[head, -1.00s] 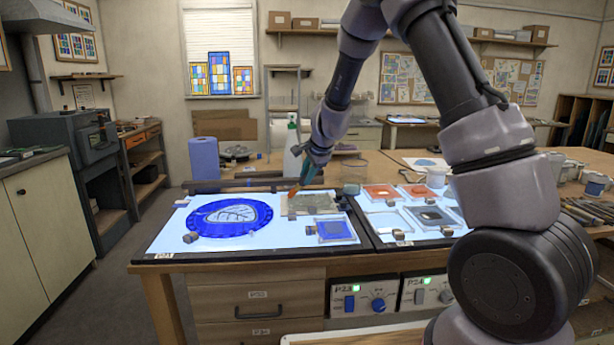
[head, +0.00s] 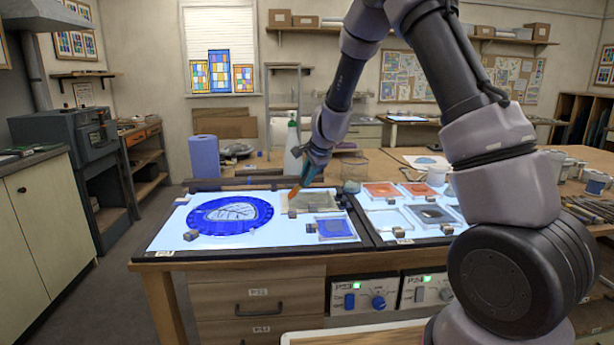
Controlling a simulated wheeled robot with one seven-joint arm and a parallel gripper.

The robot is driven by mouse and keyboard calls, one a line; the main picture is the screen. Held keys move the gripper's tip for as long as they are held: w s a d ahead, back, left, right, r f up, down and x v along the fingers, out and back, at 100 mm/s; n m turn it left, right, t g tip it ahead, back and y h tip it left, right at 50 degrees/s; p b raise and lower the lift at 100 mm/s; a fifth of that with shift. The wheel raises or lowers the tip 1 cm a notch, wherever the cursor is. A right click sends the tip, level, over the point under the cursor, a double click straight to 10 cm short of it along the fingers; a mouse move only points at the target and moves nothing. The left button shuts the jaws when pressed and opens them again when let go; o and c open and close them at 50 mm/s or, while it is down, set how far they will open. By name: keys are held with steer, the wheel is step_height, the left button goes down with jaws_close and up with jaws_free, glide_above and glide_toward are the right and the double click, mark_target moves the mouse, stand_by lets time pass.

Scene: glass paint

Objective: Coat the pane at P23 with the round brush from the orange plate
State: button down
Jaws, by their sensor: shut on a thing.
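My gripper (head: 312,172) is shut on a slim brush (head: 294,193) with an orange lower end. The brush points down and left over a grey-beige pane (head: 318,202) on the left lit panel. I cannot tell whether its tip touches the pane. A round blue pane (head: 214,213) with a pale leaf shape lies to the left. A square blue pane (head: 336,228) lies in front. Two orange plates, left (head: 381,189) and right (head: 418,189), lie at the back of the right lit panel. The control box labelled P23 (head: 356,296) is below the table's edge.
A green-topped spray bottle (head: 293,150) and a blue paper roll (head: 205,157) stand behind the panels. Small metal blocks (head: 191,237) sit by the panes. A mesh cup (head: 353,168) stands behind the right panel. Bare lit surface (head: 270,240) lies before the panes.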

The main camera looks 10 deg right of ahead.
steer(key=shift+d, duration=6.1)
steer(key=shift+w+r, duration=0.25)
steer(key=shift+w, duration=0.55)
steer(key=shift+w+r, duration=0.2)
steer(key=shift+w, duration=0.65)
steer(key=shift+w+r, duration=0.25)
steer(key=shift+w, duration=0.55)
steer(key=shift+f, duration=0.45)
steer(key=shift+d+f, duration=0.1)
steer(key=shift+f, duration=0.15)
